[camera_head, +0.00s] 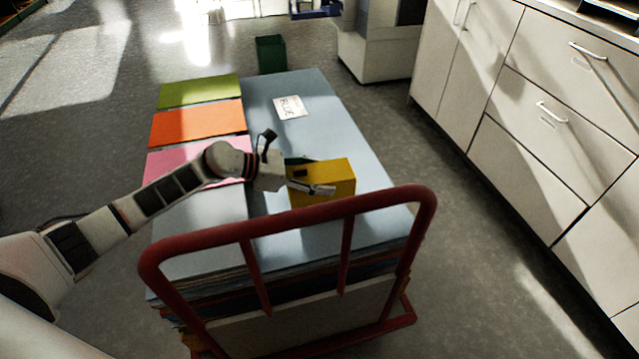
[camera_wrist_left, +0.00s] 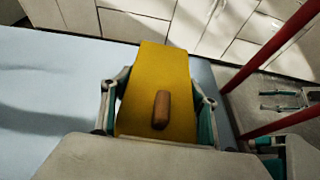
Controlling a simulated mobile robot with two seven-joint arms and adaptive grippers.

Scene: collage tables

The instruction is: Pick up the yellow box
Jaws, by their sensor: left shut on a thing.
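The yellow box (camera_head: 335,177) stands on the blue sheet stack (camera_head: 335,120), near the red rail of the cart. My left gripper (camera_head: 308,180) reaches in from the left and is shut on the box. In the left wrist view, the yellow box (camera_wrist_left: 160,80) sits between the two fingers of my left gripper (camera_wrist_left: 158,110), one along each side. A brown block-shaped patch (camera_wrist_left: 161,109) shows on the box's near face. I cannot tell whether the box is lifted off the stack.
The red rail (camera_head: 290,222) rises just in front of the box. Green, orange and pink sheets (camera_head: 195,123) lie on the left. A white label reading BLUE (camera_head: 291,107) lies behind the box. A dark green bin (camera_head: 271,54) stands beyond the stack. White cabinets (camera_head: 535,110) line the right.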

